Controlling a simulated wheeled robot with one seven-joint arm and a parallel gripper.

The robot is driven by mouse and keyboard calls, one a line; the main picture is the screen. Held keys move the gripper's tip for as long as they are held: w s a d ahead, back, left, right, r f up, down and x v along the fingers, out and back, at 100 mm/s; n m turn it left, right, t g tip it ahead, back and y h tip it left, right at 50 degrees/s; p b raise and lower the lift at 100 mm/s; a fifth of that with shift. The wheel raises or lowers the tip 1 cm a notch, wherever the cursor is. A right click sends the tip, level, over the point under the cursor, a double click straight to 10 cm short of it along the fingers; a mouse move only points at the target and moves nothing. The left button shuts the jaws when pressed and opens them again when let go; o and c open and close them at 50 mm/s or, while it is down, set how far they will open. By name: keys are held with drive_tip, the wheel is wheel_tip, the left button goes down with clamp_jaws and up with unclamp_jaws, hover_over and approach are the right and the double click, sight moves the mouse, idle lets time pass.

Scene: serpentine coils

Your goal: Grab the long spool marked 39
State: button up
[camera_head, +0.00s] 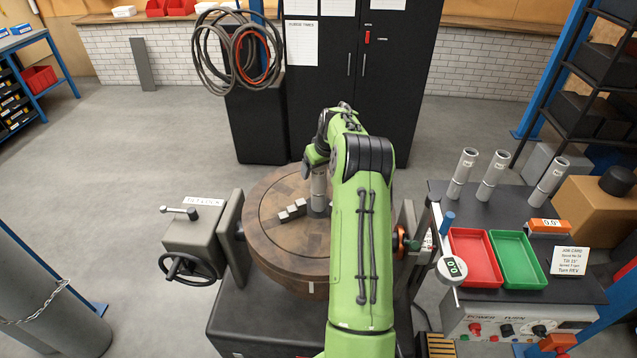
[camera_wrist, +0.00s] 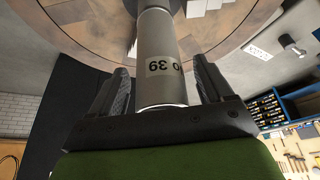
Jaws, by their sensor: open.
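The long spool marked 39 (camera_wrist: 158,62) is a grey cylinder with a white label, seen close up in the wrist view. In the head view a grey spool (camera_head: 319,190) stands upright on the round wooden table (camera_head: 272,240), partly hidden by my green arm. My gripper (camera_wrist: 160,85) is open, with one black finger on each side of the spool. The spool lies between the fingers near the palm. I cannot tell whether either finger touches it. In the head view the fingers are hard to make out beside my arm.
Small grey blocks (camera_head: 292,210) sit on the wooden table, left of the spool. A bench at right holds several upright grey spools (camera_head: 491,176), a red tray (camera_head: 475,258), a green tray (camera_head: 517,259) and a job card (camera_head: 569,261). A handwheel (camera_head: 186,269) stands at left.

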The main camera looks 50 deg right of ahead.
drive_tip(key=shift+w+f, duration=0.1)
drive_tip(key=shift+f, duration=0.05)
drive_tip(key=c, duration=0.4)
clamp_jaws()
